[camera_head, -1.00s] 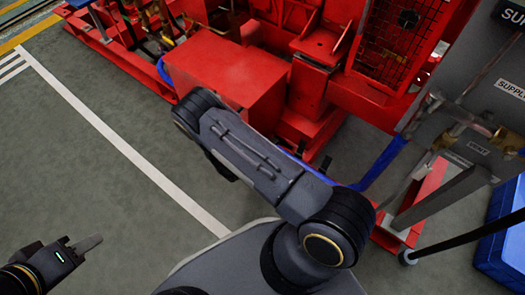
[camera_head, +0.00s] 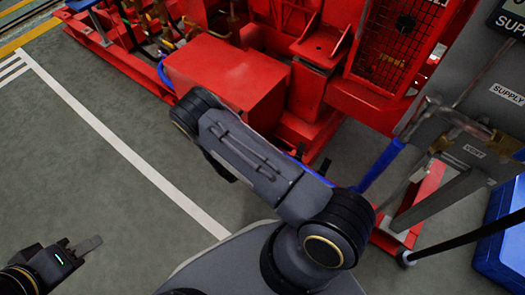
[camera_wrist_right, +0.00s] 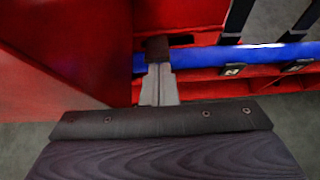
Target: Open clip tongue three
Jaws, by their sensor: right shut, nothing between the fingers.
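My right gripper (camera_wrist_right: 158,85) is in the middle of the right wrist view, its fingers together and empty. Its tips are at a dark upright piece (camera_wrist_right: 157,48) in front of a red wall; I cannot tell if this is clip tongue three. A blue pipe (camera_wrist_right: 205,60) runs right from beside the fingers. Two black clips with small number tags (camera_wrist_right: 232,70) (camera_wrist_right: 297,65) cross it, and their dark straps stand up. One tag looks like 2. In the head view my right arm hides its gripper. My left gripper (camera_head: 88,246) is low at the left, over bare floor.
The red pumpset frame with a red box (camera_head: 222,80) fills the back. A red wall (camera_wrist_right: 55,60) stands close left of my right gripper. A grey panel (camera_head: 475,100) with SUPPLY and VENT labels and a blue crate (camera_head: 500,245) are at the right. The left floor is clear.

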